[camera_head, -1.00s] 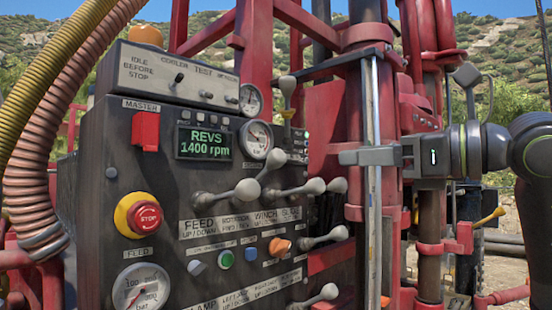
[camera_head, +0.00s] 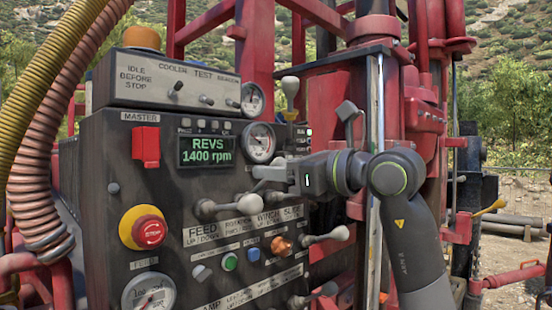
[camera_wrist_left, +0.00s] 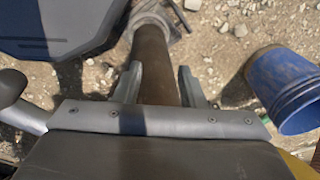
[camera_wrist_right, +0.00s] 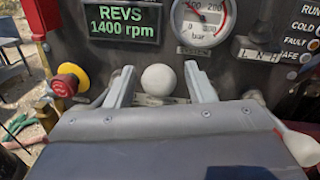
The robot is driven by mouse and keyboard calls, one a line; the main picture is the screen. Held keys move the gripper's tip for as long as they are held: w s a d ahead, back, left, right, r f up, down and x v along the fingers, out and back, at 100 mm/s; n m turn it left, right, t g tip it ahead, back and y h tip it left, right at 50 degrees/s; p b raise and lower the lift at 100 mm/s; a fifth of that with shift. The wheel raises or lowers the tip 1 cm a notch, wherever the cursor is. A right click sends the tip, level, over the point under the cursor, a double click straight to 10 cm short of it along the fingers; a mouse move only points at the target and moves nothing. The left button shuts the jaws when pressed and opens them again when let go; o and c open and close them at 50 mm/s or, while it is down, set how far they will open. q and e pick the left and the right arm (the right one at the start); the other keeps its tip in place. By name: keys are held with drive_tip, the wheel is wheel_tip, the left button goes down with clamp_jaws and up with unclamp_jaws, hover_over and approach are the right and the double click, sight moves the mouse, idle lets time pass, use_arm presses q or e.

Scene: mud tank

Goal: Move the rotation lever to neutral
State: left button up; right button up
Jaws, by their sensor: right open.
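A row of lever handles with pale ball knobs stands out from the dark control panel. The label row beneath reads FEED, ROTATION, WINCH, SLIDE. One pale knob (camera_head: 250,203) shows above the ROTATION label. My right gripper (camera_head: 262,180) is open at the lever row, its fingers pointing left. In the right wrist view a pale ball knob (camera_wrist_right: 160,79) sits between the open fingertips, with gaps on both sides. I cannot tell for sure which lever it tops. My left gripper (camera_wrist_left: 160,75) shows only in its wrist view, with fingers apart and a brown pipe between or beyond them.
The panel (camera_head: 100,200) carries a red stop button (camera_head: 149,231), gauges, and a display (camera_head: 206,150) reading 1400 rpm. An upright lever (camera_head: 290,95) and orange knob (camera_head: 281,244) are nearby. Red rig frame stands to the right. A blue bucket (camera_wrist_left: 285,90) is on stony ground.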

drive_tip(key=shift+w+a, duration=0.2)
drive_tip(key=shift+a, duration=0.05)
clamp_jaws()
drive_tip(key=shift+t+y, duration=0.8)
drive_tip(key=shift+y, duration=0.1)
drive_tip(key=f+b, duration=0.1)
drive_tip(key=b, duration=0.2)
drive_tip(key=s+d+f+b, duration=0.1)
drive_tip(key=f+b, duration=0.1)
drive_tip(key=b, duration=0.2)
drive_tip(key=f+b, duration=0.2)
drive_tip(key=b, duration=0.2)
drive_tip(key=shift+s+d, duration=0.25)
unclamp_jaws()
drive_tip(key=shift+r, duration=0.15)
